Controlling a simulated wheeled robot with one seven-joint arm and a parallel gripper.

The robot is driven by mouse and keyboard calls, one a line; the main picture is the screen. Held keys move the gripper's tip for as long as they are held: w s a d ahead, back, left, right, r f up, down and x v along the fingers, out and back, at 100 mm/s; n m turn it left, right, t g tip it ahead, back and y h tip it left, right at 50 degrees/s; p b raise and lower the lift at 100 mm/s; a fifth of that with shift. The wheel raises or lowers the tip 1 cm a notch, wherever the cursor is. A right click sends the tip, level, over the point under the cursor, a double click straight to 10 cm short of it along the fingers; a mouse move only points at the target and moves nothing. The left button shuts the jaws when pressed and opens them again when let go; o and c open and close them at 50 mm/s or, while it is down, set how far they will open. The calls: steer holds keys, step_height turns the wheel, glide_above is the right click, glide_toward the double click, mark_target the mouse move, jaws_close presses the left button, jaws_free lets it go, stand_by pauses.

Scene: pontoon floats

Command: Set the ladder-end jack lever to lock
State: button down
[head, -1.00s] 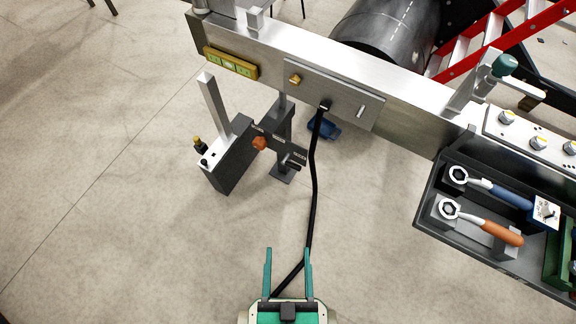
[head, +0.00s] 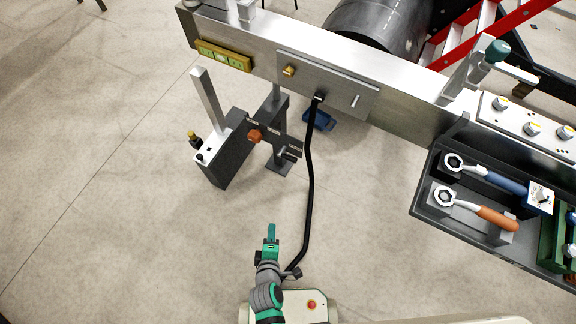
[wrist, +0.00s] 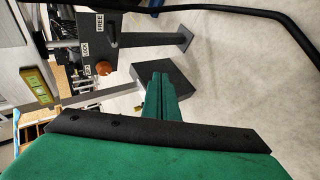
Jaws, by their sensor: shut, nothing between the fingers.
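A jack lever with an orange knob (head: 254,136) sits on a dark label plate (head: 280,139) on the jack's post, below the left part of the metal beam. In the wrist view, the orange knob (wrist: 104,68) is beside the third label, at the end away from FREE; LOCK is the middle label on the plate (wrist: 88,58). I cannot tell from the frames whether this is the ladder-end jack. My gripper (head: 271,228) is shut and empty, below the jack in the head view and apart from it. Its fingertips (wrist: 160,82) show together in the wrist view.
A dark box (head: 225,158) with an upright bar stands left of the post. A black hose (head: 309,190) hangs from the beam (head: 330,55) to the right of my gripper. A tool tray (head: 430,214) is at right, a red ladder (head: 480,32) behind. Floor at left is clear.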

steer(key=w+d+f+n+h, duration=0.1)
steer(key=w+n+h, duration=0.2)
steer(key=w+n, duration=0.4)
steer(key=w+f+n+h, duration=0.2)
steer(key=w+n, duration=0.5)
steer(key=w, duration=0.4)
steer(key=shift+w+d+f+n+g+h, duration=0.2)
steer(key=shift+d+n+g+h, duration=0.2)
steer(key=shift+h, duration=0.4)
steer(key=w+d+f, duration=0.1)
steer(key=w+d, duration=0.3)
steer(key=w, duration=0.4)
steer(key=shift+d, duration=0.4)
